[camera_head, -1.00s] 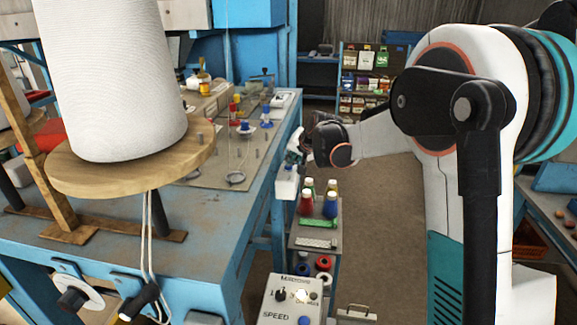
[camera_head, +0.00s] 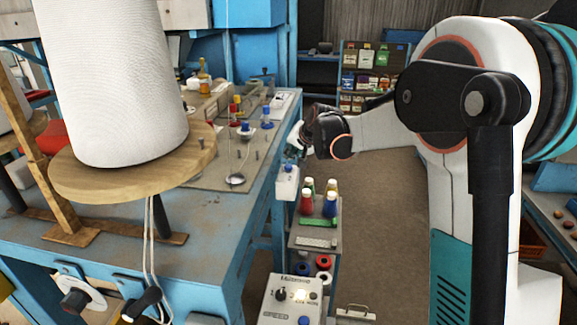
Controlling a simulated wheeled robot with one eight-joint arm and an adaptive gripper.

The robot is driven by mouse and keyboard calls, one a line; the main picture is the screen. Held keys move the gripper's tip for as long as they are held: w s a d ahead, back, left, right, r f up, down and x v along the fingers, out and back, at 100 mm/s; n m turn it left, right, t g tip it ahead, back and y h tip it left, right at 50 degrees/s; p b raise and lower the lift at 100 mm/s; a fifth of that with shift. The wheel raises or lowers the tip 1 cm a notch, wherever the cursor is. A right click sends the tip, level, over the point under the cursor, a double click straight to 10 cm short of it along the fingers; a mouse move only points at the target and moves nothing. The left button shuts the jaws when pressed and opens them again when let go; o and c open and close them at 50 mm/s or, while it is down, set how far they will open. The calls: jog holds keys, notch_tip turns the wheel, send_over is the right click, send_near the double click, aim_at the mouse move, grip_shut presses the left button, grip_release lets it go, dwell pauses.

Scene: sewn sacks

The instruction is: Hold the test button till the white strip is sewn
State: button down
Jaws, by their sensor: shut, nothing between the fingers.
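My gripper (camera_head: 302,143) is small in the view, at the right edge of the blue work table, and its fingers are shut and empty. It is just above a small white box (camera_head: 287,182) fixed at the table's edge. I cannot tell whether they touch. A pale control box (camera_head: 290,296) with a dark knob, a lit spot and a blue button (camera_head: 304,321) stands at the lower middle, well below my gripper. No white strip can be picked out.
A big white thread cone (camera_head: 115,80) stands on a round wooden plate (camera_head: 190,160) at left. The blue table (camera_head: 215,225) carries a metal plate with thread guides. A small trolley (camera_head: 315,230) with coloured bottles stands below my gripper. The floor (camera_head: 375,230) beside it is clear.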

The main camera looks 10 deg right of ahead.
jog(key=shift+r+p, duration=0.95)
jog(key=shift+r, duration=1.25)
jog(key=s+a+f+n+b, duration=0.1)
jog(key=s+f+b, duration=0.2)
jog(key=s+b, duration=0.35)
jog(key=s+f+n+g+b, duration=0.1)
jog(key=s+f+b, duration=0.3)
jog(key=s, duration=0.6)
jog(key=s+a+f+n+b, duration=0.1)
jog(key=s+f+b, duration=0.2)
jog(key=s+b, duration=0.35)
jog(key=s+d+f+n+g+h+b, duration=0.1)
jog(key=s+f+n+h+b, duration=0.1)
jog(key=s+f+b, duration=0.9)
jog(key=s+f+n, duration=0.1)
jog(key=s+f, duration=0.8)
jog(key=s, duration=0.2)
jog(key=shift+s, duration=0.25)
jog(key=shift+f, duration=0.1)
